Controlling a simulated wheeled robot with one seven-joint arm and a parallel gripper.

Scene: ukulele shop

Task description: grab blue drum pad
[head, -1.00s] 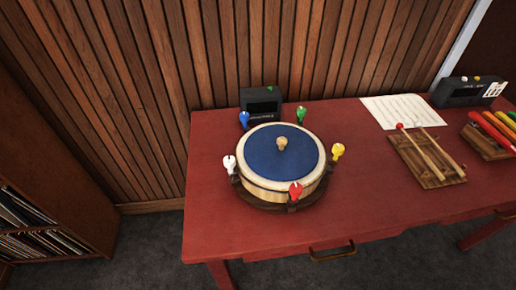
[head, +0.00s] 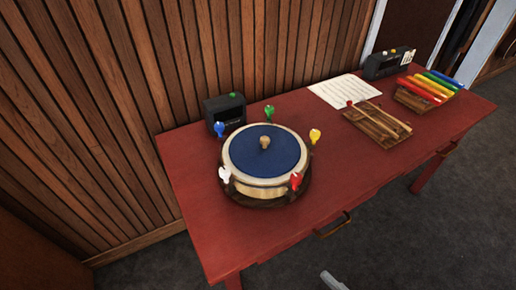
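The blue drum pad (head: 262,160) is a round, flat blue disc with a small wooden knob (head: 265,142) at its middle. It lies on top of a pale wooden drum (head: 262,190) on the left part of the red table (head: 335,190). Coloured pegs stand around the drum: white (head: 225,174), blue (head: 219,129), green (head: 269,111), yellow (head: 315,135) and red (head: 295,181). Nothing covers the pad or its knob. My gripper's fingers cannot be made out; only a small grey piece, perhaps of my arm, shows at the bottom edge.
A black box (head: 226,112) stands close behind the drum. A music sheet (head: 338,91), a wooden board with sticks (head: 378,124), coloured bars (head: 434,85) and another black box (head: 388,64) lie farther right. A slatted wall backs the table.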

